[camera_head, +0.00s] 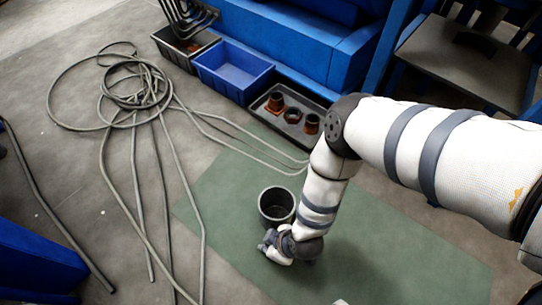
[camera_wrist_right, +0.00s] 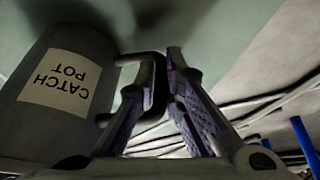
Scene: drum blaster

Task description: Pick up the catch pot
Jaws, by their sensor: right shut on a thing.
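The catch pot (camera_head: 277,204) is a dark, open-topped round pot on the green floor patch, in the lower middle of the head view. In the right wrist view the pot (camera_wrist_right: 68,80) fills the left side, with its white "CATCH POT" label upside down and a dark side handle (camera_wrist_right: 158,85). My right gripper (camera_head: 268,246) is at the near side of the pot. In the wrist view its fingers (camera_wrist_right: 166,100) are shut on the handle. Whether the pot is clear of the floor cannot be told. My left gripper is not in view.
A blue bin (camera_head: 232,75) and a black tray (camera_head: 292,118) with rusty fittings stand at the back by the blue machine. Grey hoses (camera_head: 140,95) lie coiled and strung across the floor at left. The green patch (camera_head: 400,245) right of my forearm is clear.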

